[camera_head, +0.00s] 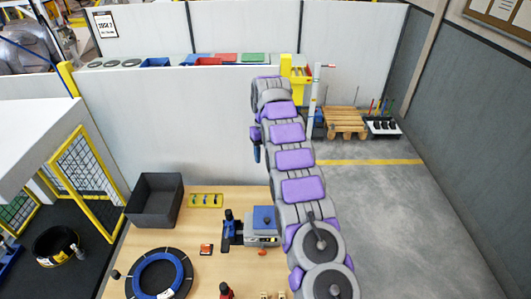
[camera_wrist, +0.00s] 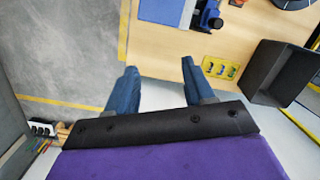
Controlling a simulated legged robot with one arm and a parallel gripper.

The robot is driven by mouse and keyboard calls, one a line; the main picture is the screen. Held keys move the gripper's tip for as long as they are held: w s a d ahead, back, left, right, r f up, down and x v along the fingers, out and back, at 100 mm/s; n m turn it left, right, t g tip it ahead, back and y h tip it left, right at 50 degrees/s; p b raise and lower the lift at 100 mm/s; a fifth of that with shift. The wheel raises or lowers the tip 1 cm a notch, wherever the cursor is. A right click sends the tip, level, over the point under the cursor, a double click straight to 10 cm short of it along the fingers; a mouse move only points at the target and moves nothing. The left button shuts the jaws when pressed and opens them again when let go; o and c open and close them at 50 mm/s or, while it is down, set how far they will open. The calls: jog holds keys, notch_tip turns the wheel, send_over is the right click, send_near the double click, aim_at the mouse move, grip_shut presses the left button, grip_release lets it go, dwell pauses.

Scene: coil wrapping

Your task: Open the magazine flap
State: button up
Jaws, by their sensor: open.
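My gripper (camera_wrist: 157,80) is open, with two blue fingers spread apart and nothing between them in the wrist view. In the head view its dark blue fingers (camera_head: 257,153) hang under the far end of my arm, beyond the back edge of the bench. A grey device with a blue top (camera_head: 264,219) stands on the bench, partly beside my arm. Its blue top shows at the upper edge of the wrist view (camera_wrist: 166,10), apart from my fingers. I cannot make out which part is the magazine flap.
The wooden bench (camera_head: 205,265) carries a black bin (camera_head: 154,200), a yellow plate with small parts (camera_head: 205,200) and a blue-and-black ring (camera_head: 160,275). A white partition (camera_head: 170,120) stands behind. A yellow mesh fence (camera_head: 80,172) is at left. Grey floor is clear at right.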

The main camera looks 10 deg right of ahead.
jog(key=shift+w+a+r+p, duration=0.1)
jog(key=shift+a+r+p, duration=0.05)
jog(key=shift+r+p, duration=0.45)
